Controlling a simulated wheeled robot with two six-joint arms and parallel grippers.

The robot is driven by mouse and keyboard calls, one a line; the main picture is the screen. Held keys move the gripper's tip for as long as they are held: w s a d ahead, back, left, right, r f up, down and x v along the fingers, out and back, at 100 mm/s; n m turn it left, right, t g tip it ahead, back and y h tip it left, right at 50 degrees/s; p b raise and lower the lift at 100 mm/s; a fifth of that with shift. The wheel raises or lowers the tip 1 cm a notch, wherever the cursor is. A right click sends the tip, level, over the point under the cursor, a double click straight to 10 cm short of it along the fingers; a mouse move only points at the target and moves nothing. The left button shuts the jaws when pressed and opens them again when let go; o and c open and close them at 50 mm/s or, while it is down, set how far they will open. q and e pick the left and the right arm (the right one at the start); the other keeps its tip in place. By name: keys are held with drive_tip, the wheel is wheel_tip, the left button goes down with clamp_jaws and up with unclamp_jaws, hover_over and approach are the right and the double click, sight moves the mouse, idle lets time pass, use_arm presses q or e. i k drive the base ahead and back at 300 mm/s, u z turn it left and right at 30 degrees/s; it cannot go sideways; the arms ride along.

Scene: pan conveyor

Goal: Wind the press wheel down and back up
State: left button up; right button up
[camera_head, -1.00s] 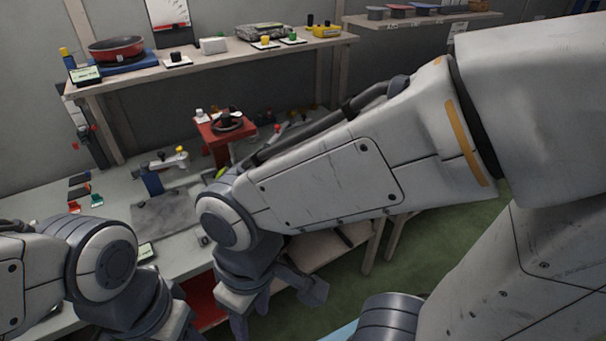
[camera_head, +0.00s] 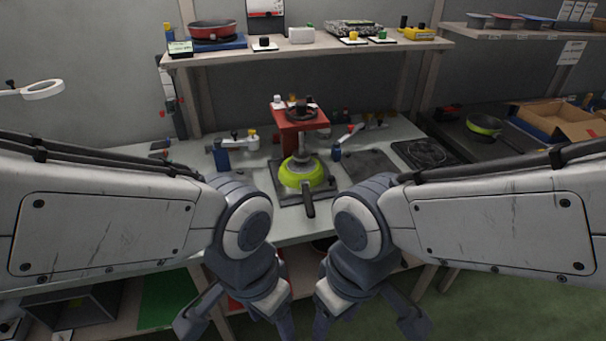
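The red press (camera_head: 290,122) stands at the back of the workbench. Its dark press wheel (camera_head: 302,114) lies flat on top. In front of and below it, a yellow-green pan (camera_head: 302,174) sits on a dark square plate (camera_head: 285,195), its handle pointing toward me. A grey stepped piece sits over the pan's middle; I cannot tell whether it belongs to the press. My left gripper (camera_head: 236,322) and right gripper (camera_head: 369,322) hang low in front of the bench edge, fingers spread, empty and well away from the wheel.
A shelf (camera_head: 350,50) above the bench bears a red pan (camera_head: 212,30), a yellow box (camera_head: 415,34) and small button blocks. Blue-based lever fixtures (camera_head: 222,152) flank the press. At right are another green pan (camera_head: 483,126) and an open cardboard box (camera_head: 560,120).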

sight(300, 107)
drive_tip(key=z, duration=1.5)
drive_tip(key=i, duration=0.95)
drive_tip(key=u, duration=0.95)
